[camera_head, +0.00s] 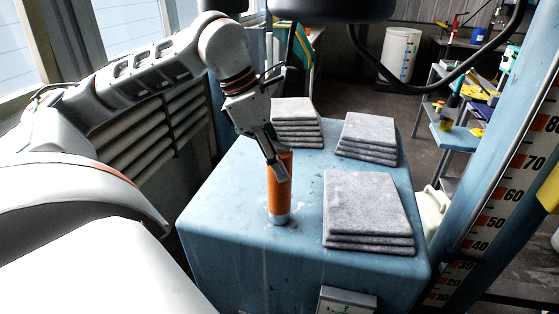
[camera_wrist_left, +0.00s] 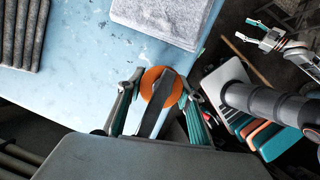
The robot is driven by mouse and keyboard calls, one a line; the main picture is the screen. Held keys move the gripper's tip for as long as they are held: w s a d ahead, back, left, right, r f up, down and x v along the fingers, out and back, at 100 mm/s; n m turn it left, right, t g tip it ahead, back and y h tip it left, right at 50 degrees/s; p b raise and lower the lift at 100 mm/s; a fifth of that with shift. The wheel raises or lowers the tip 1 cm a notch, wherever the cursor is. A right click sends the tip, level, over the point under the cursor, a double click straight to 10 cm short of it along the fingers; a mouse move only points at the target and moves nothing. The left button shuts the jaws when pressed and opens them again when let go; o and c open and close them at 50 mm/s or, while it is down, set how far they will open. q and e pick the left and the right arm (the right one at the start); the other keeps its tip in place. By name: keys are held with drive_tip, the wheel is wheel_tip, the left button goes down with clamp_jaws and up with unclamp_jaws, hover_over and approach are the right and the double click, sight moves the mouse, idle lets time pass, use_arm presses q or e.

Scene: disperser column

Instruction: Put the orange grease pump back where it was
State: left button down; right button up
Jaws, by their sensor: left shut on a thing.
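The orange grease pump (camera_head: 279,190) is an upright orange cylinder with a silver lower end, at the near left part of the blue block's top. My left gripper (camera_head: 277,163) is shut on its upper part from above. In the left wrist view the pump's round orange end (camera_wrist_left: 151,80) shows between the fingers of the left gripper (camera_wrist_left: 160,98), partly covered by dark grey parts. I cannot tell whether its lower end touches the blue top or hangs just above it. My right gripper (camera_wrist_left: 246,30) shows at the upper right of the left wrist view, open and empty.
The blue block (camera_head: 225,215) carries stacks of grey pads: one at the back (camera_head: 293,108), one at back right (camera_head: 368,132), one at front right (camera_head: 368,205). A blue column with a numbered scale (camera_head: 510,190) stands at right. The block's left side is clear.

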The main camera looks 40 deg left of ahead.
use_arm(q)
drive_tip(key=c, duration=1.4)
unclamp_jaws()
drive_tip(key=shift+f, duration=0.1)
drive_tip(key=p+v, duration=0.2)
drive_tip(key=v, duration=1)
drive_tip(key=shift+p, duration=0.35)
drive_tip(key=shift+s, duration=0.1)
